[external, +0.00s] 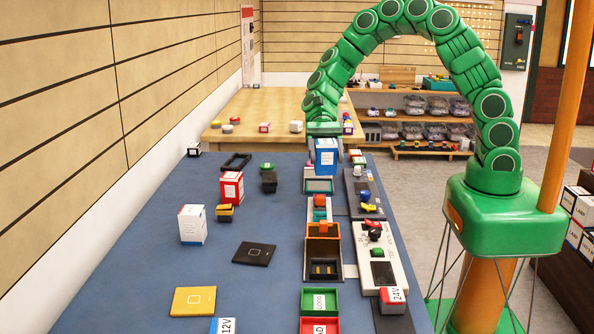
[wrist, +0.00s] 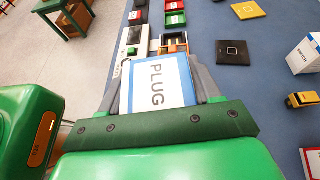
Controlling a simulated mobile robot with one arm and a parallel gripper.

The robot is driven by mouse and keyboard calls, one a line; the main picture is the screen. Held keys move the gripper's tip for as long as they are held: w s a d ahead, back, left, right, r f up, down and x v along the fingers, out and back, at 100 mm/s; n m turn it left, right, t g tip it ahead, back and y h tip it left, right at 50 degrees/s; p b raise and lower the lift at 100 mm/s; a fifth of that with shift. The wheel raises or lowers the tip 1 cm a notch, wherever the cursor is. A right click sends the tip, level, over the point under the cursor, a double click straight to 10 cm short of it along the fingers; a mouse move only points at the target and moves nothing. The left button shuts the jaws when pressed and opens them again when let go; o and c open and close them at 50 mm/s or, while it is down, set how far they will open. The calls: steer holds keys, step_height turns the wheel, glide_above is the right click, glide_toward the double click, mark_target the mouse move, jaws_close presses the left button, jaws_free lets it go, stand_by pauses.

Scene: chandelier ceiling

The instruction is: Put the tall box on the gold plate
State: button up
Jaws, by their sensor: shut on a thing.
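My gripper (external: 325,141) is shut on a blue and white box (external: 326,158) and holds it upright above the far end of the row of trays. In the wrist view the same box (wrist: 158,82) sits between the grey fingers, with the word PLUG on its white face. The gold plate (external: 193,301) lies flat and bare on the blue table at the near left, well away from my gripper. It also shows at the top of the wrist view (wrist: 250,10). A tall white box (external: 192,225) stands on the table at left.
A black plate (external: 254,253) lies between the gold plate and the trays. A red and white box (external: 231,187) and a small yellow-black block (external: 225,213) stand farther back. An open orange-rimmed case (external: 323,246) and a green tray (external: 320,301) line the right.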

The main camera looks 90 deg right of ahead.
steer(key=w+a, duration=0.5)
steer(key=a, duration=0.6)
steer(key=w+a+r+m+t, duration=0.1)
steer(key=w+a, duration=0.4)
steer(key=a, duration=0.5)
steer(key=w+a, duration=0.5)
steer(key=a, duration=0.6)
glide_above(192, 305)
steer(key=shift+s+d+f, duration=0.1)
steer(key=shift+s+f, duration=0.05)
steer(key=shift+f, duration=2.1)
steer(key=shift+s+d+f, duration=0.1)
steer(key=shift+f, duration=2.15)
steer(key=shift+f, duration=0.1)
steer(key=shift+w+a+f, duration=0.2)
steer(key=shift+w+f, duration=0.05)
steer(key=shift+f, duration=1.6)
